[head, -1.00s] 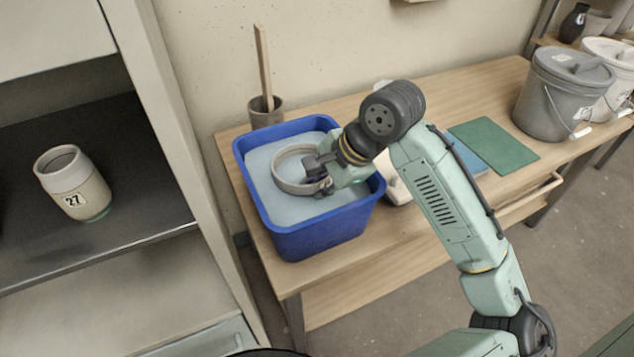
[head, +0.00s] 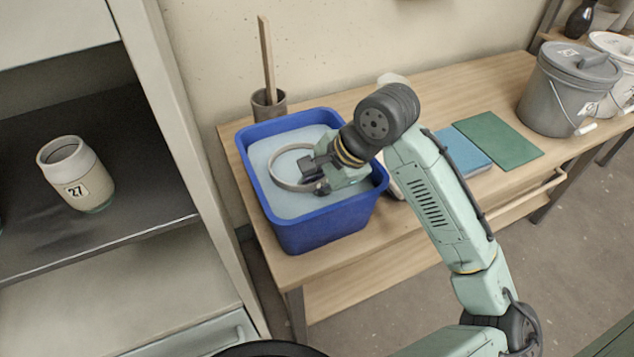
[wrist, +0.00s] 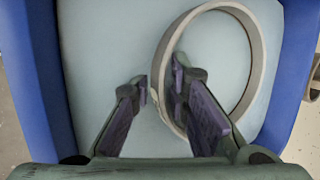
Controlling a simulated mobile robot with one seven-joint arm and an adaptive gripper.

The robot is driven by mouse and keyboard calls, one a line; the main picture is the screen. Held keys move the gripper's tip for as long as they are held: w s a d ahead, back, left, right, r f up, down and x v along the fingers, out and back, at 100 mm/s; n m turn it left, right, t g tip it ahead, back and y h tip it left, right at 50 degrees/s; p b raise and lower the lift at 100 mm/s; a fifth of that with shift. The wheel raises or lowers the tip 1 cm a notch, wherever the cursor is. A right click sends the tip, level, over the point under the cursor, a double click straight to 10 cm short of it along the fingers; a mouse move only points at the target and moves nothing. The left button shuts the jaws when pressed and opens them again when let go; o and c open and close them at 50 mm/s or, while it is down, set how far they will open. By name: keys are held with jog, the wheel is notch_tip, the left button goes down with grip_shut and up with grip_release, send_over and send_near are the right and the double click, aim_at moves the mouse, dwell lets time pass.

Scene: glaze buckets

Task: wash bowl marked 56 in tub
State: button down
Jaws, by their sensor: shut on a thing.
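A pale grey bowl (head: 273,168) sits in the light blue water (head: 295,206) of the blue tub (head: 322,231), with mainly its rim showing. In the wrist view the rim (wrist: 260,62) shows as a ring, and water appears inside it. My gripper (head: 317,170) reaches into the tub from the right. Its fingers (wrist: 158,90) are on either side of the bowl's near wall, shut on it. No number mark can be seen on the bowl, and its lower part is hidden by the water.
A jar marked 27 (head: 76,174) stands on the dark shelf at left. A cup with a wooden stick (head: 269,103) stands behind the tub. Blue and green mats (head: 500,140) lie right of my arm. A lidded grey bucket (head: 560,95) stands farther right.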

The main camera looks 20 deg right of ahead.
jog(key=shift+d, duration=1.25)
jog(key=shift+a, duration=0.2)
jog(key=shift+a+p, duration=0.5)
jog(key=shift+a, duration=0.55)
jog(key=shift+d, duration=0.15)
jog(key=shift+d, duration=1.1)
jog(key=shift+a, duration=0.1)
